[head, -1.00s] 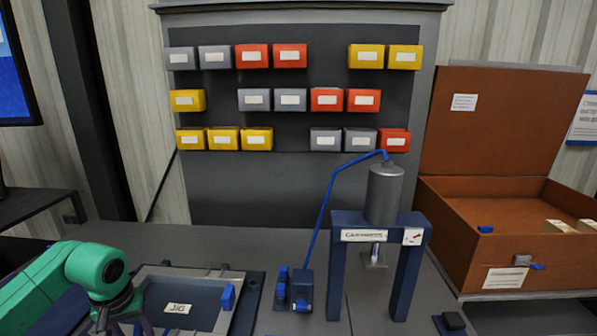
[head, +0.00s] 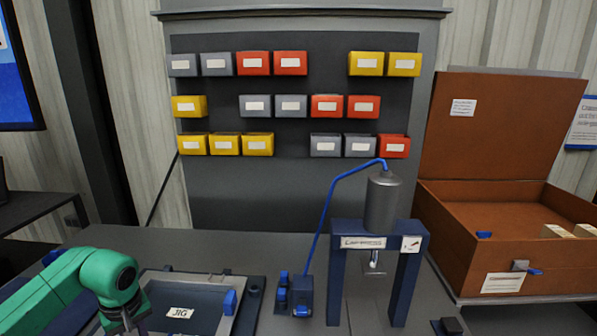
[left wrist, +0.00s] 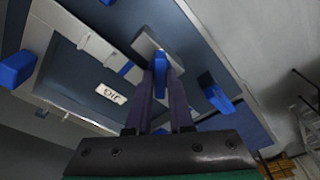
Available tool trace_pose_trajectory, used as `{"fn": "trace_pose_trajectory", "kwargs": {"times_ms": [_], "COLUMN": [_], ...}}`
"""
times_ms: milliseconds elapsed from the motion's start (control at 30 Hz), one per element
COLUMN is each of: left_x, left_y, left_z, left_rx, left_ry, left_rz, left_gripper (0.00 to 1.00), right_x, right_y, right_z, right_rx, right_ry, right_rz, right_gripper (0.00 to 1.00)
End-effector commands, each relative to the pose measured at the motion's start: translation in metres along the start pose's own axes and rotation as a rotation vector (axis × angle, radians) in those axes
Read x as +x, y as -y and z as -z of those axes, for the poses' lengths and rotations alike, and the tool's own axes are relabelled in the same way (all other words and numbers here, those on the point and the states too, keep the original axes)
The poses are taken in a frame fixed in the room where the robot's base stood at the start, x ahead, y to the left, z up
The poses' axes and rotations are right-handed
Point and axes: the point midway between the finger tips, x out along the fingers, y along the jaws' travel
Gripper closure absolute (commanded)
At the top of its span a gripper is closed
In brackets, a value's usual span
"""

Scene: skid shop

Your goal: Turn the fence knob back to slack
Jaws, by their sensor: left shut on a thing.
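The jig (head: 205,283), a dark tray with a pale rim and a "JIG" label, lies on the bench at the lower left. My left gripper (left wrist: 161,78) reaches down over it and is shut on the blue fence knob (left wrist: 160,62), which shows as a narrow blue piece between the fingertips beside a grey block (left wrist: 146,44). In the head view my left gripper (head: 130,326) is partly cut off by the bottom edge, and the knob is hidden there. My right gripper is in neither view.
Other blue pieces stand on the jig, one at its right side (head: 230,303). A dark blue press (head: 338,275) with a grey cylinder stands right of it. An open brown case (head: 460,250) is at the right. Bins line the back board (head: 225,180).

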Motion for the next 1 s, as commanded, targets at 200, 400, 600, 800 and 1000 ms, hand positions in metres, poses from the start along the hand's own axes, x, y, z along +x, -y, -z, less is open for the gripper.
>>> {"fn": "trace_pose_trajectory", "kwargs": {"times_ms": [200,400,600,800,1000], "left_x": [-0.002,-0.006,-0.003,-0.003,-0.006], "left_y": [-0.003,-0.004,-0.004,-0.005,-0.005], "left_z": [0.003,0.004,0.003,0.003,0.003], "left_rx": [-0.002,-0.224,-0.399,-0.397,-0.665], "left_ry": [-0.010,-0.009,-0.008,-0.008,-0.002], "left_rz": [-0.013,0.018,0.041,0.040,0.079], "left_gripper": [1.00,1.00,1.00,1.00,1.00], "right_x": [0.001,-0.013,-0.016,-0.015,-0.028], "right_y": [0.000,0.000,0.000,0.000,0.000], "right_z": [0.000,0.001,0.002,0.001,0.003], "right_rx": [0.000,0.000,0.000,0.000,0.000], "right_ry": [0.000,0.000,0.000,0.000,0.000], "right_rz": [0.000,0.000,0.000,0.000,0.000], "right_gripper": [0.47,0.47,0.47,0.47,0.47]}}
